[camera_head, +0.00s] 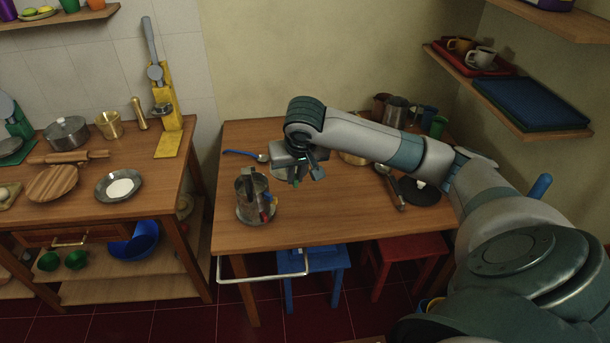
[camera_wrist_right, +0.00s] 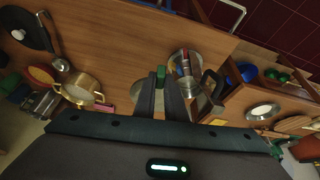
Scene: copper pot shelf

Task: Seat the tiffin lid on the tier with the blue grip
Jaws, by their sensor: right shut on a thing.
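The metal tiffin (camera_head: 249,198) stands upright near the left front of the middle table, with a red grip (camera_head: 265,216) and a blue grip (camera_head: 273,203) on its right side. It also shows in the right wrist view (camera_wrist_right: 192,58), right of my fingers. My right gripper (camera_head: 303,177) is above the table, right of the tiffin and apart from it. In the wrist view its fingers (camera_wrist_right: 161,80) are shut on a small green piece (camera_wrist_right: 161,71). A pale metal disc (camera_wrist_right: 142,92), probably the lid, shows partly behind the fingers; I cannot tell whether the green piece belongs to it. My left gripper is out of view.
A dark pan (camera_head: 420,191) and a spoon (camera_head: 391,187) lie to the right. The front middle of the table (camera_head: 330,225) is clear.

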